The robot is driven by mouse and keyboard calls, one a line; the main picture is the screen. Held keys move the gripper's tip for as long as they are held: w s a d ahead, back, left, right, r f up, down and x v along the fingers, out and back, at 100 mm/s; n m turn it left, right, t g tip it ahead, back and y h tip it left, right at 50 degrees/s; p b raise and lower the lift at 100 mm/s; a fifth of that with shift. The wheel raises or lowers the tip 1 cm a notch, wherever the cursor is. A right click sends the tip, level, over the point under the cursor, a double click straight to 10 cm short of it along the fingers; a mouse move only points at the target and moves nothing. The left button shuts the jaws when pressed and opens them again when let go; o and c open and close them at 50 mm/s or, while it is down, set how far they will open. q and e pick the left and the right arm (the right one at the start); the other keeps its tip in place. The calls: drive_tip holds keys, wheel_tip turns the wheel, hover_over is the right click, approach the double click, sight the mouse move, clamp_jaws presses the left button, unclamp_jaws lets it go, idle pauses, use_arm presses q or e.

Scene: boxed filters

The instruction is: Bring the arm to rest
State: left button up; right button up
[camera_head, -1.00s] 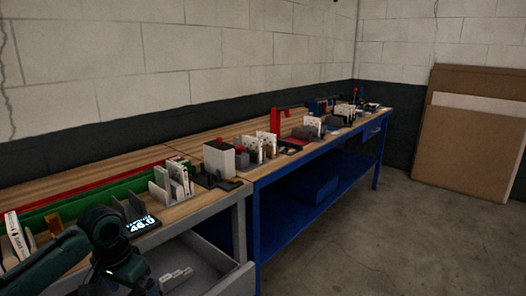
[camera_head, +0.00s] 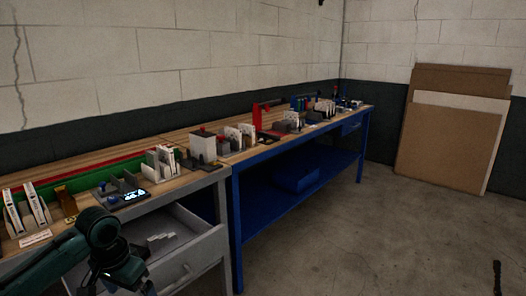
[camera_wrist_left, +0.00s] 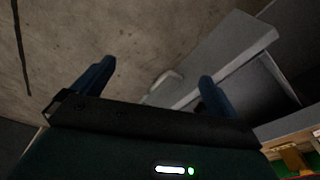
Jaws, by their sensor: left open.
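My left gripper (camera_wrist_left: 152,82) is open in the left wrist view, with its two blue fingers spread and nothing between them. Concrete floor and part of the grey drawer front show beyond the fingers. In the head view my dark green left arm comes in at the lower left, in front of the grey bench and its drawer; its fingers cannot be made out there. My right arm and gripper are in no view.
The grey drawer (camera_head: 200,252) is pulled out, with small white pieces inside. A blue bench (camera_head: 234,215) stands farther right.

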use_arm(q)
drive_tip(key=s+d+f+m+t+h+p, duration=0.15)
drive_tip(key=s+d+f+t+h, duration=0.4)
drive_tip(key=d+f, duration=0.85)
drive_tip(key=s+r+n+t+y+p, duration=0.1)
drive_tip(key=s+t, duration=0.3)
drive_tip(key=s, duration=1)
drive_tip(key=shift+s+n+y+p, duration=0.3)
drive_tip(key=shift+n+y+p, duration=0.25)
drive_tip(key=shift+y, duration=0.3)
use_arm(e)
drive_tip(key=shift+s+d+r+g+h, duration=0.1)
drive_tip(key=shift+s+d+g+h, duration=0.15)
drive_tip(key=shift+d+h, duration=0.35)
use_arm(q)
drive_tip(key=shift+d, duration=0.15)
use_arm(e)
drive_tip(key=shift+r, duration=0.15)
